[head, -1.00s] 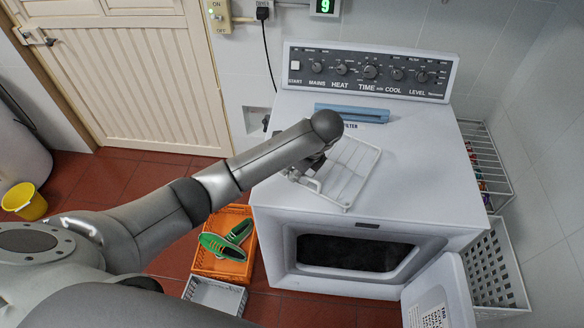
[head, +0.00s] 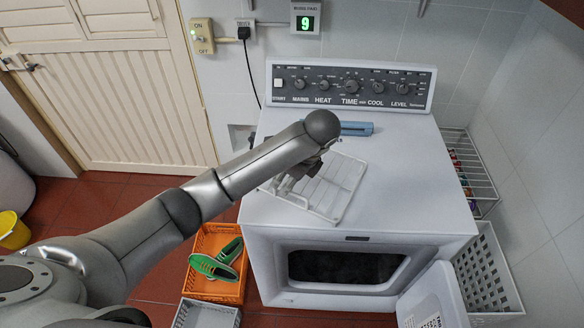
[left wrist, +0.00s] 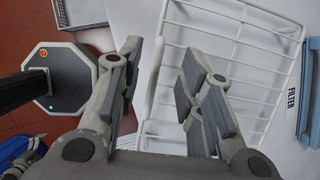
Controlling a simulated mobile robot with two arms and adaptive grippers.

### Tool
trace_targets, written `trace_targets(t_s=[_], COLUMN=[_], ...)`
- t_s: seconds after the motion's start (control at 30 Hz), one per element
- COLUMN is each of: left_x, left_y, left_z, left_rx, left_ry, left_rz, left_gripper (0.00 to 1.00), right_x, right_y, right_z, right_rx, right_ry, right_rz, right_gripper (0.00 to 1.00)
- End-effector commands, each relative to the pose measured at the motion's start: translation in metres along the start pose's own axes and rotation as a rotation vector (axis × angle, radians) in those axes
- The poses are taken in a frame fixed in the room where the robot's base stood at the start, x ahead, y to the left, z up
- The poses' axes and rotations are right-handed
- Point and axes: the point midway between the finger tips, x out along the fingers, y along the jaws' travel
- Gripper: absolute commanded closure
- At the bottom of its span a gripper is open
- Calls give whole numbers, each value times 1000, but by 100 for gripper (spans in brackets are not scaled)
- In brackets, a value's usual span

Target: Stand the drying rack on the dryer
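The white wire drying rack (head: 341,184) lies on top of the white dryer (head: 400,185), near its front left part, looking flat or nearly so. My left gripper (head: 308,172) is over the rack's left part and partly hides it. In the left wrist view the rack (left wrist: 236,62) fills the upper right. My left gripper (left wrist: 163,56) is open there, its fingers apart on either side of the rack's thick white edge bar. Contact between fingers and bar cannot be told. My right gripper is in neither view.
The control panel (head: 350,86) rises at the dryer's back, with a blue filter piece (head: 356,128) before it. The dryer door (head: 436,297) hangs open. An orange crate (head: 212,290) with green shoes stands at left. The dryer top is clear right of the rack.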

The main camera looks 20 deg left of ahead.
Motion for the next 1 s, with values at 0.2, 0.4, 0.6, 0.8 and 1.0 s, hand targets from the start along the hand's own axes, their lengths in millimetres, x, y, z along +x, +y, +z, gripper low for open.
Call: trace_targets(t_s=[0.2, 0.4, 0.6, 0.8, 1.0], left_x=[-15, -37, -57, -65, -66], left_y=[-2, -1, 0, 1, 1], left_z=[2, 2, 2, 1, 1], left_rx=[3, -1, -2, -2, -1], left_ry=[-6, -6, -5, -5, -4], left_rz=[-7, -1, 2, 5, 6], left_gripper=[66, 66, 66, 66, 66], right_x=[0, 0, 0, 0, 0], right_y=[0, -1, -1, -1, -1], right_z=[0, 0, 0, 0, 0], right_rx=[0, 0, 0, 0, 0], right_ry=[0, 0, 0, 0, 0], right_rz=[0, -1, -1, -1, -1], right_gripper=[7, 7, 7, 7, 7])
